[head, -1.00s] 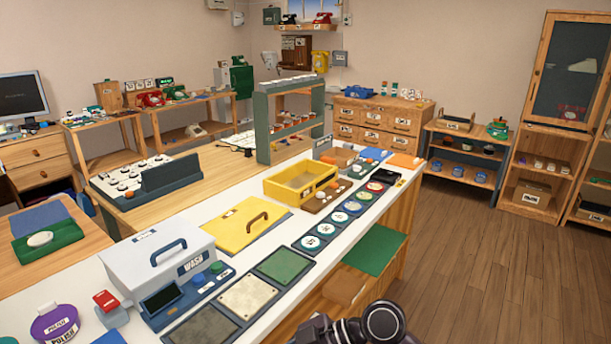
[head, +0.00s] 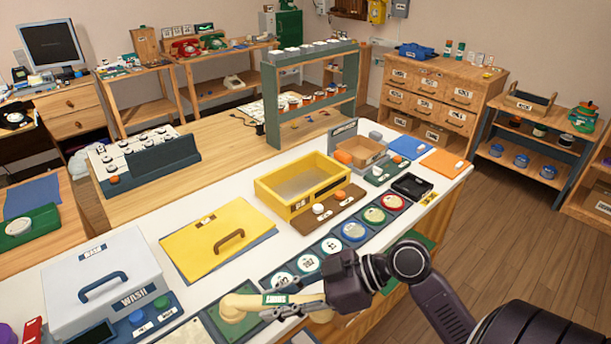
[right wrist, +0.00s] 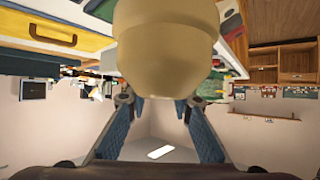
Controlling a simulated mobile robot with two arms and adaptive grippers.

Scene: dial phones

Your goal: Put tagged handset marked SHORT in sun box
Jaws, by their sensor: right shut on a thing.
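A cream handset (head: 240,305) with a green tag (head: 275,298) that appears to read SHORT is in my right gripper (head: 298,300). The gripper is shut on it, above the green pad at the counter's front. In the right wrist view the cream handset (right wrist: 165,50) fills the top middle, between the blue fingers. An open yellow box (head: 265,199) stands further back on the counter, apart from the gripper; it looks empty and its label is too small to read. A small open cardboard box (head: 372,158) stands behind it. My left gripper is not in view.
A yellow lid with a handle (head: 205,236) lies left of the open box. A grey WASH box (head: 75,310) stands at left. Round coloured discs (head: 354,231) line the counter's front edge. A brown tray (head: 343,203) with small knobs sits before the yellow box.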

